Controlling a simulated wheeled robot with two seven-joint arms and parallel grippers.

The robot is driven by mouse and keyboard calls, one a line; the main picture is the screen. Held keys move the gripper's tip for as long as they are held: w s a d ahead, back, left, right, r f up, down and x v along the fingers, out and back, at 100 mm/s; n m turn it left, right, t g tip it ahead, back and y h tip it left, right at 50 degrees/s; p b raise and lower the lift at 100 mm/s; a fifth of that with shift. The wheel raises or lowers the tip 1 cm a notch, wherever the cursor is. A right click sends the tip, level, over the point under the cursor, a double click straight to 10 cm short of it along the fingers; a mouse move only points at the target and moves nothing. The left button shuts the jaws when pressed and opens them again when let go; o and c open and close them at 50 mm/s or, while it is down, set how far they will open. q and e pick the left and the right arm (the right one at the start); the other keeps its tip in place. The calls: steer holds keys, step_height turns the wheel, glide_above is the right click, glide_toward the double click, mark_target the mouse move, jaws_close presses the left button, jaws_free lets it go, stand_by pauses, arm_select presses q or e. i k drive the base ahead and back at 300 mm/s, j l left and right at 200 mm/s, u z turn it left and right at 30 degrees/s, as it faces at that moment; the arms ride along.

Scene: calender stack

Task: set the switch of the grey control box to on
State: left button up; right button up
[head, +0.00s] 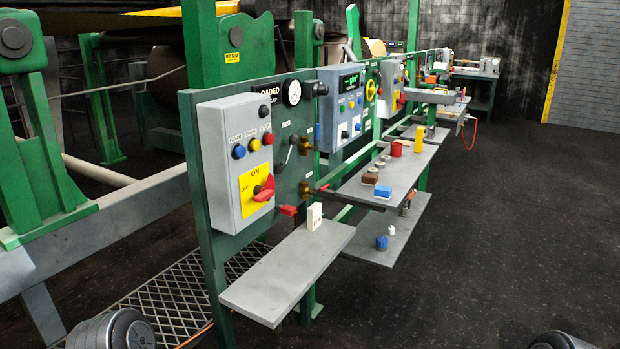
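The grey control box (222,150) is mounted on the green panel at the left of the head view. Its front has a yellow plate (250,183) with "ON" printed at the top and what looks like "OFF" at the left. A red switch handle (265,188) sits at the right part of this plate, slanted; I cannot tell its exact setting. Blue, yellow and red buttons are in a row above, with a black knob higher up. Neither gripper is in view; only dark rounded parts of my arms show at the bottom left and bottom right edges.
A grey shelf (289,272) sticks out below the box, with a white block (314,216) at its back end. Another shelf (352,187) with small objects lies farther right. A blue-grey box (341,108) hangs beyond the gauge. Dark floor (500,230) at the right is clear.

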mark_target(269, 187)
steer(key=i+l, duration=0.2)
steer(key=l, duration=0.15)
steer(key=i+l+u, duration=0.1)
steer(key=l, duration=0.2)
steer(key=i+l, duration=0.2)
steer(key=l, duration=0.15)
steer(key=i+l+u, duration=0.1)
steer(key=l, duration=0.25)
steer(key=i+l, duration=0.25)
steer(key=l, duration=0.15)
steer(key=i+l+u, duration=0.1)
steer(key=l, duration=0.25)
